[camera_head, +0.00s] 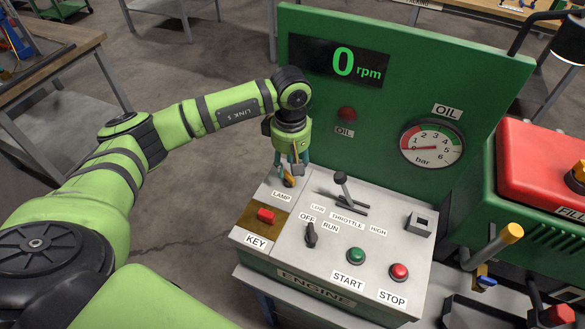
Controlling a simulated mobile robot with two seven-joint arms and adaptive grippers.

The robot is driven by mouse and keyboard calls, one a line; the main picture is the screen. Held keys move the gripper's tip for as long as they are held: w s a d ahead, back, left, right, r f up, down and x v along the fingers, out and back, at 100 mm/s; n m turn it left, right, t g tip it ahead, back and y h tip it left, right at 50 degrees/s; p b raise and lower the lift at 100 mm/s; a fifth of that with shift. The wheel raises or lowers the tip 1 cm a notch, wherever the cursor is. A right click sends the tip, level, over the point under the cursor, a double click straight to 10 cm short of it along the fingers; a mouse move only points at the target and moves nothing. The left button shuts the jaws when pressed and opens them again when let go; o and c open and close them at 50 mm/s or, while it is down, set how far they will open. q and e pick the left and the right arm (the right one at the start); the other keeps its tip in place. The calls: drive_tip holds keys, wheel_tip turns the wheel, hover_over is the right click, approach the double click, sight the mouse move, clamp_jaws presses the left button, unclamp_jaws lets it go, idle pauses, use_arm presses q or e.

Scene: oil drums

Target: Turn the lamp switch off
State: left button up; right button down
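The lamp switch sits behind the LAMP label (281,196) at the back left of the engine panel (370,245). My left gripper (290,178) points down right over that spot and hides most of the switch, so its position cannot be read. A small orange piece shows between or beside the fingertips; I cannot tell whether it is the switch or part of the gripper. Whether the fingers are open, or touch anything, is unclear. A black lamp (570,42) at the upper right has a bright white underside. My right gripper is not in view.
A red key block (266,215), a black OFF/RUN knob (311,235), a throttle lever (342,185), a green START button (356,256) and a red STOP button (399,272) stand on the panel. The green display board (410,75) rises behind.

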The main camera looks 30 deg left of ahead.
sight(289, 179)
use_arm(q)
wheel_tip(289, 179, down, 3)
drive_tip(key=shift+f+p, duration=0.2)
drive_tip(key=shift+p, duration=0.35)
drive_tip(key=shift+w+f, duration=0.1)
drive_tip(key=shift+f, duration=0.25)
clamp_jaws()
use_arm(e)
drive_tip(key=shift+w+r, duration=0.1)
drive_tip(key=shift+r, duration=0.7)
